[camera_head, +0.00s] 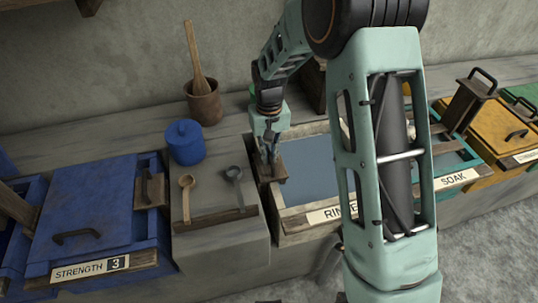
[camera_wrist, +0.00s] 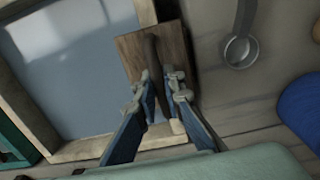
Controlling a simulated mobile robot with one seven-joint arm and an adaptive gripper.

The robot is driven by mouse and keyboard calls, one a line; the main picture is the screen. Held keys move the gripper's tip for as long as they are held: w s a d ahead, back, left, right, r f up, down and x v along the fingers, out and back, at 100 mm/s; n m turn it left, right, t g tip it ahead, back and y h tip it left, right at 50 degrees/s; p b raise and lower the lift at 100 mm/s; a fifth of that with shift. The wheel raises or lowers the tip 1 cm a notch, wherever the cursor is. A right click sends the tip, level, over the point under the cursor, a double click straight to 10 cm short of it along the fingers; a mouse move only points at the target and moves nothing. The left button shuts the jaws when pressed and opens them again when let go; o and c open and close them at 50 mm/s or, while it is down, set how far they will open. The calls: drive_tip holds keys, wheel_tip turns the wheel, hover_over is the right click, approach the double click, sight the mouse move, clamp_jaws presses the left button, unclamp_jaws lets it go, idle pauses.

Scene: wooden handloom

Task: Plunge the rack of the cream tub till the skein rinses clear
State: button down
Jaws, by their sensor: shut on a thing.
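The cream tub (camera_head: 289,222), labelled RINSE, is centre in the head view, with grey-blue liquid (camera_head: 309,168) inside. Its pale rim also shows in the wrist view (camera_wrist: 95,150). The rack shows as a brown wooden plate (camera_head: 284,172) at the tub's left side, with a dark upright handle clearest in the wrist view (camera_wrist: 152,50). My gripper (camera_head: 269,148) is shut on that handle; its fingers flank it in the wrist view (camera_wrist: 159,84). No skein shows. My arm hides part of the tub's right side and label.
To the left are a ledge (camera_head: 208,232) with two ladles, a blue lidded jar (camera_head: 185,142) and a blue STRENGTH vat (camera_head: 85,215). A pot with a wooden spoon (camera_head: 205,103) stands behind. The teal SOAK tub (camera_head: 455,160) and yellow vat (camera_head: 500,125) are right.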

wheel_tip(320, 180, up, 15)
drive_tip(key=p, duration=0.9)
drive_tip(key=shift+f, duration=0.15)
wheel_tip(320, 180, down, 16)
drive_tip(key=b, duration=1)
drive_tip(key=shift+s+d+r, duration=0.1)
drive_tip(key=shift+r, duration=0.1)
idle(0.5)
drive_tip(key=shift+r, duration=0.1)
idle(0.5)
